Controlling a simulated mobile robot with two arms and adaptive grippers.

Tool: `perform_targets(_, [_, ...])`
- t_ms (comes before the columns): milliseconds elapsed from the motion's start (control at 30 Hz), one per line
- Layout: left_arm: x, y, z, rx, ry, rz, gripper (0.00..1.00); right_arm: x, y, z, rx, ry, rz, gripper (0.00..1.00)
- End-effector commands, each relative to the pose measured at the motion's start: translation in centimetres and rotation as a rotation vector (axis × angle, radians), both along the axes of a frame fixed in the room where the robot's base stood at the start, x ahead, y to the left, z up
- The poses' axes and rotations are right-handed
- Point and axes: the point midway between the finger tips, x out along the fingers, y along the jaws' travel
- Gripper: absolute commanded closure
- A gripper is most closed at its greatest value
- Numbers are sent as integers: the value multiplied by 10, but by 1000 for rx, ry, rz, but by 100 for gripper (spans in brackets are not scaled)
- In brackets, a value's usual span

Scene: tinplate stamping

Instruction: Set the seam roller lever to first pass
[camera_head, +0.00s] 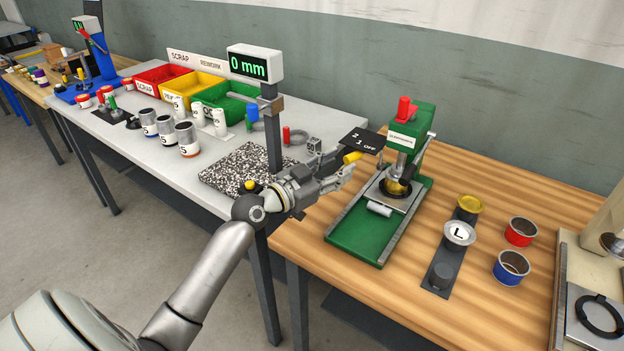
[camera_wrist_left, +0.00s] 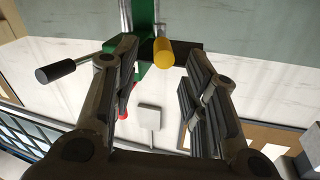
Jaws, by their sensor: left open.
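The green seamer (camera_head: 405,175) stands on the wooden bench. Its black dial plate (camera_head: 362,139) reads 2, 1 and OFF. The lever's yellow knob (camera_head: 352,157) sits just below the plate; I cannot tell which mark it points to. My left gripper (camera_head: 345,171) is open beside the knob. In the left wrist view the yellow knob (camera_wrist_left: 163,51) shows between the open fingertips, a little beyond them, and no contact is visible. My right gripper is not in view.
A black-handled crank (camera_wrist_left: 56,71) shows left of the fingers in the wrist view. A 0 mm display post (camera_head: 272,130) stands close behind my left wrist. A strip with a disc marked L (camera_head: 459,233) and open tins (camera_head: 511,268) are right of the seamer.

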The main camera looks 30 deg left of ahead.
Motion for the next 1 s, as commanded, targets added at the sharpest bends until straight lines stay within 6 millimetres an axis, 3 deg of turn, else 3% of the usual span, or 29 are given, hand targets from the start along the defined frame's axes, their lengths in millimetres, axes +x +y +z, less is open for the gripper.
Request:
perform_targets(200, [-35, 11, -2, 3, 4, 0, 59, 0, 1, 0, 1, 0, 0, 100])
perform_targets(500, [-72, 22, -2, 2, 4, 0, 59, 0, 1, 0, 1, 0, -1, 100])
perform_targets(1000, [-85, 26, -1, 0, 1, 0, 59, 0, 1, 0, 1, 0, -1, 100])
